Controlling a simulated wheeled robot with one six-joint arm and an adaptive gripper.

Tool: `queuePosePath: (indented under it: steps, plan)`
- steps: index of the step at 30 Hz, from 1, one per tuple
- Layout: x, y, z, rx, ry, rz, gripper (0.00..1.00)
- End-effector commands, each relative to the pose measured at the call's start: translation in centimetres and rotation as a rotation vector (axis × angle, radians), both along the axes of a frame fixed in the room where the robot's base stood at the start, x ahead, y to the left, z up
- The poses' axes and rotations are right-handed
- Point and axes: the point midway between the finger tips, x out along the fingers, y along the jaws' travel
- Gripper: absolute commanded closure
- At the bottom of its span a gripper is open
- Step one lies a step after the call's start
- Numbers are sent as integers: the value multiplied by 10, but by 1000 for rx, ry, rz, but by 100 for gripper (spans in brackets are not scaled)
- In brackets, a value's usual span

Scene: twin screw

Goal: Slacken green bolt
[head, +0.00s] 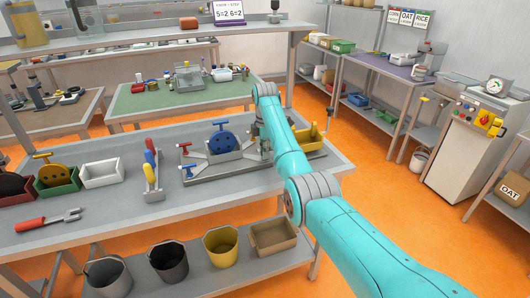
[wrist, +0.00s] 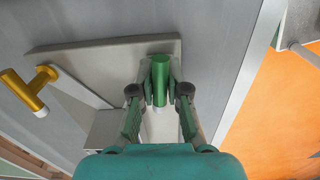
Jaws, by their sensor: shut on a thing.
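The green bolt (wrist: 160,78) shows in the wrist view as an upright-looking green cylinder between the two fingers. My gripper (wrist: 159,98) is shut on it, with a finger at each side. The bolt's lower end and thread are hidden. A grey plate (wrist: 100,52) lies beneath it. In the head view my turquoise arm reaches down to the bench and hides the bolt and most of the gripper. The grey fixture base (head: 222,172) shows left of the arm.
A yellow T-shaped handle (wrist: 28,88) is at the left in the wrist view. A yellow bin (head: 311,142) is at the right. The front middle of the bench is clear.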

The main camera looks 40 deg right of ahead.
Motion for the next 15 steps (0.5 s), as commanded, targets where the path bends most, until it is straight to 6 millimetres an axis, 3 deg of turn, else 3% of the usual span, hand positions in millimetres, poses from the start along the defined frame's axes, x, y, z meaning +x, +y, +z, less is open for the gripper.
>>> queuePosePath:
  steps: [15]
  plan:
    - [1,0,1,-1,-2,192,100]
